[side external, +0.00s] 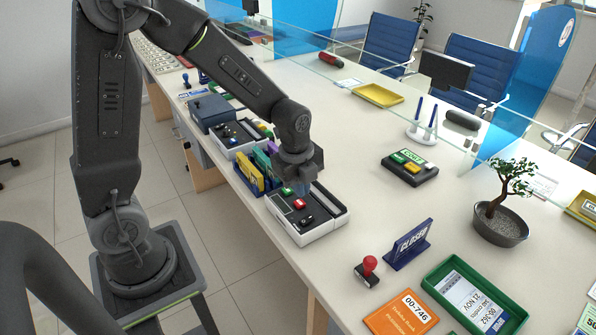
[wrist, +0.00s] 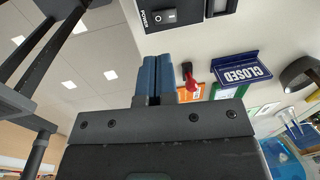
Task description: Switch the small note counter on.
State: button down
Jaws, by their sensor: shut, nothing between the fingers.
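A small white and grey machine (side external: 322,226), which looks like the note counter, stands near the counter's front edge. Its top has a dark display, a red button (side external: 299,204), a green button and a black switch (side external: 306,220). In the wrist view its edge shows at the top, with a black rocker switch (wrist: 163,16) beside the word POWER. I cannot tell which way the rocker is set. My gripper (side external: 301,188) is over the back part of the machine, pointing down. Its blue fingers (wrist: 158,60) are shut and empty; contact with the machine is not visible.
A similar larger white machine (side external: 228,146) and colored upright folders (side external: 250,176) stand to the left. A CLOSED sign (side external: 410,243), a red-handled stamp (side external: 369,268), an orange passbook (side external: 402,314) and a green tray (side external: 435,278) lie to the right.

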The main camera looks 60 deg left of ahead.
aim_at(311, 217)
jog(key=shift+s+r, duration=0.2)
jog(key=shift+r, duration=0.95)
jog(key=shift+s+r, duration=0.15)
jog(key=shift+r, duration=1)
jog(key=shift+w+t, duration=0.3)
jog(key=shift+w, duration=0.4)
jog(key=shift+f, duration=0.15)
jog(key=f, duration=0.4)
jog(key=w+f, duration=0.1)
jog(key=f, duration=0.4)
jog(key=w+f, duration=0.1)
jog(key=f, duration=0.3)
jog(key=shift+w+f, duration=0.15)
jog(key=shift+f, duration=0.15)
